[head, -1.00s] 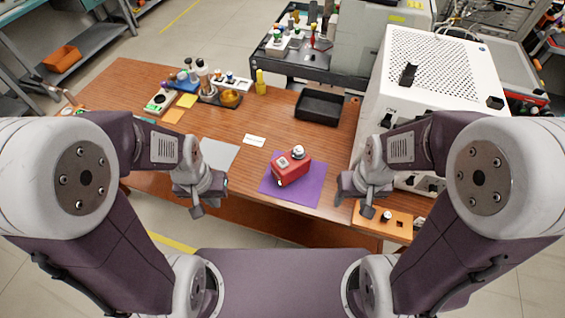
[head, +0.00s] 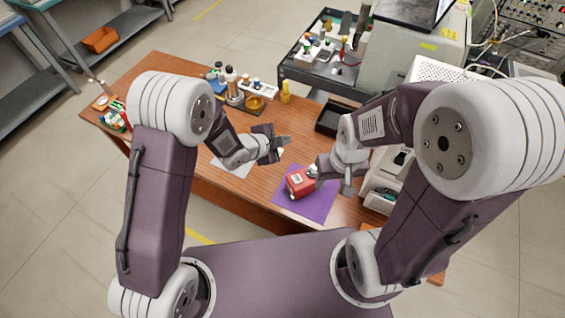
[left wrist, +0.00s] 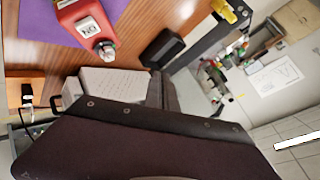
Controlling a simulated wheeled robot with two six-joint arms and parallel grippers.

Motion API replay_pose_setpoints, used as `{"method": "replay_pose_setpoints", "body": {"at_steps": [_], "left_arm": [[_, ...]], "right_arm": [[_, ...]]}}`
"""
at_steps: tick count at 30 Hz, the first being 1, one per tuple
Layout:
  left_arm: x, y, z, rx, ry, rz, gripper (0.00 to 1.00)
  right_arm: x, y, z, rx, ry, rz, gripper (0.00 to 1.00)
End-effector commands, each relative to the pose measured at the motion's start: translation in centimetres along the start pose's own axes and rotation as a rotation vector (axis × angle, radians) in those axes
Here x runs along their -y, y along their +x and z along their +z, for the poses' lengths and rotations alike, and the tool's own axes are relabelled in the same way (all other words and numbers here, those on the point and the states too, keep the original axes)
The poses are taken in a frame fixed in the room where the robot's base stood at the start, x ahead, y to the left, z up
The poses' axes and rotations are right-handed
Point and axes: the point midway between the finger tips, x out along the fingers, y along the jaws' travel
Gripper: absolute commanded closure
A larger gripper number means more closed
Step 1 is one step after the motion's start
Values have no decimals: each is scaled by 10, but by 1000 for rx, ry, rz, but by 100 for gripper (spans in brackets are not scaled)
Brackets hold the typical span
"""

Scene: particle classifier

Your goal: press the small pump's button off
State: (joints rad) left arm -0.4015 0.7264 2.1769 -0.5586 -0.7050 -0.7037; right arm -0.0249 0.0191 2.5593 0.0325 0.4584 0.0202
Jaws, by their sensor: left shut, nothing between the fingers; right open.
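The small pump (head: 299,183) is a red box lying on a purple mat (head: 318,207) in the head view. The pump also shows at the top of the left wrist view (left wrist: 82,18), with a white label that reads ON upside down and a pale round part at its near end. I cannot tell which part is the button. My left gripper (head: 283,147) is shut and empty, above the table and up-left of the pump in the picture. My right gripper (head: 333,180) is open, just right of the pump and partly over its edge; I cannot tell whether it touches.
A black tray (head: 332,118) lies behind my right arm. White equipment (head: 435,70) stands at the right.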

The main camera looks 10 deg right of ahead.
Motion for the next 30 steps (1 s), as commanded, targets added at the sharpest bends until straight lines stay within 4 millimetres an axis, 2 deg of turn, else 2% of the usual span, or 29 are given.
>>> {"method": "replay_pose_setpoints", "body": {"at_steps": [1, 3, 7, 11, 22, 30], "left_arm": [[-16, 2, -11, -7, 12, 54, 100], [-39, 8, -16, -9, 19, 107, 100], [-64, 11, -23, -12, 29, 162, 100], [-69, 11, -28, -18, 36, 172, 100], [-70, 13, -26, -16, 34, 171, 100], [-86, 29, -12, -15, 33, 171, 100]], "right_arm": [[0, -16, -1, 1, 0, 0, 48], [0, -21, -2, 1, 0, 0, 48], [0, -27, -2, 1, 0, 0, 48], [0, -28, -2, 1, 0, 0, 48], [0, -25, -2, 1, 0, 0, 48], [0, -5, 0, 1, 0, 0, 48]]}}
